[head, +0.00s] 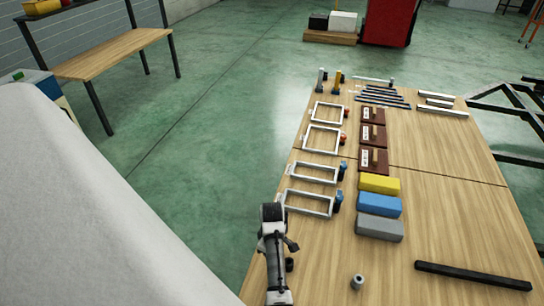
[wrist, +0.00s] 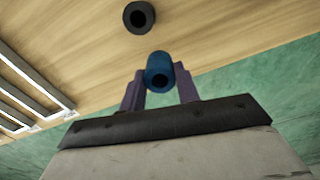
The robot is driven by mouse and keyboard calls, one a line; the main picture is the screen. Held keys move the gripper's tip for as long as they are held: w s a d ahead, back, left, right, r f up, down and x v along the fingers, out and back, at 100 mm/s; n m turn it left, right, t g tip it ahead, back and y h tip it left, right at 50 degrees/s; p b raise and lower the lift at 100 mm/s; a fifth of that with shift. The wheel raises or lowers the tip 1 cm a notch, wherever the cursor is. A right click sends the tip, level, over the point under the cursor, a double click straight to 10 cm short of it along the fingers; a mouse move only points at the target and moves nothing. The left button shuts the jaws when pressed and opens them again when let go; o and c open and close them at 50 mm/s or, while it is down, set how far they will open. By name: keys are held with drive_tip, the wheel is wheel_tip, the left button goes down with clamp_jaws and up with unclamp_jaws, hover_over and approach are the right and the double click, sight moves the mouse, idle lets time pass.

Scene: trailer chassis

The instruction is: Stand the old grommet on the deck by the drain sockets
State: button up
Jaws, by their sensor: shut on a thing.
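My gripper (wrist: 158,85) shows in the wrist view with its two purple fingers shut on a short blue hollow cylinder (wrist: 158,68), which looks like the old grommet. Its open end faces the camera. It is held near the edge of the wooden deck (wrist: 230,25); whether it touches the deck cannot be told. A dark ring with a black hole (wrist: 139,17), perhaps a drain socket, is on the deck just beyond it. In the head view my arm reaches over the deck's left edge and hides the held piece. A small black round piece (head: 289,264) is beside my arm.
White rectangular frames (head: 307,203) line the deck's left side. Yellow (head: 380,184), blue (head: 379,205) and grey (head: 379,228) blocks stand right of them. A grey hollow cylinder (head: 357,282) and a black bar (head: 472,276) are nearer. Deck at right is mostly clear.

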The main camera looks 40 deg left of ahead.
drive_tip(key=shift+f, duration=2.05)
drive_tip(key=shift+f, duration=0.15)
drive_tip(key=o, duration=1)
drive_tip(key=shift+c, duration=0.2)
